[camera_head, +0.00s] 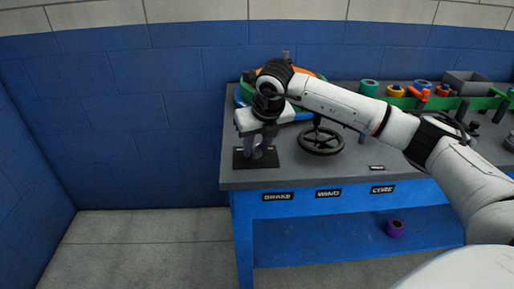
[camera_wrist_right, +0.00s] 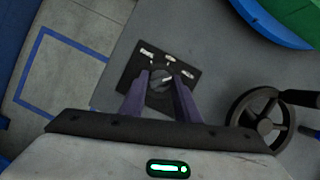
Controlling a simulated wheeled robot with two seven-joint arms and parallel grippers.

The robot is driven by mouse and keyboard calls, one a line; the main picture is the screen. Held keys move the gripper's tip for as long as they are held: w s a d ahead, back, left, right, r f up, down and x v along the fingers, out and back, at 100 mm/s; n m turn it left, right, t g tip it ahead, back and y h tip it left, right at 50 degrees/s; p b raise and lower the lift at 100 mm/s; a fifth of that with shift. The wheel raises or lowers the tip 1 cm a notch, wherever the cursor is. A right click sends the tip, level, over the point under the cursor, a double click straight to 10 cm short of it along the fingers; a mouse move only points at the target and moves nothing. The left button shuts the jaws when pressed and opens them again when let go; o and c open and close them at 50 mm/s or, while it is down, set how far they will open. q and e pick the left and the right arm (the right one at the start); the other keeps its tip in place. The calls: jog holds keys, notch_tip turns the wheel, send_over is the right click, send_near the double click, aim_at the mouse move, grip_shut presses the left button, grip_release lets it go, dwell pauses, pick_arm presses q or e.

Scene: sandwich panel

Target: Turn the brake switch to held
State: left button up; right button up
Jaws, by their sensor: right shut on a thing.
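The brake switch is a black square plate (camera_head: 241,162) with a dark round knob, at the front left corner of the workbench above the BRAKE label (camera_head: 278,196). In the right wrist view the plate (camera_wrist_right: 137,84) has small white labels along one edge, too small to read. The knob (camera_wrist_right: 160,97) has a light pointer mark. My right gripper (camera_head: 258,152) reaches down over the plate and is shut on the knob, one finger on each side. The fingers partly hide the knob. My left gripper is not in view.
A black handwheel (camera_head: 321,141) stands right of the switch. A green and blue round drum lies behind my right arm. Coloured rolls (camera_head: 369,88) and a grey bin (camera_head: 467,82) are at the back right. A purple roll (camera_head: 395,228) lies on the lower shelf.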

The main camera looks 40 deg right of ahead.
jog(key=shift+m, duration=0.5)
jog(key=shift+h, duration=0.3)
jog(key=o, duration=1)
jog(key=shift+a+r, duration=0.1)
jog(key=shift+r, duration=0.05)
jog(key=v, duration=1)
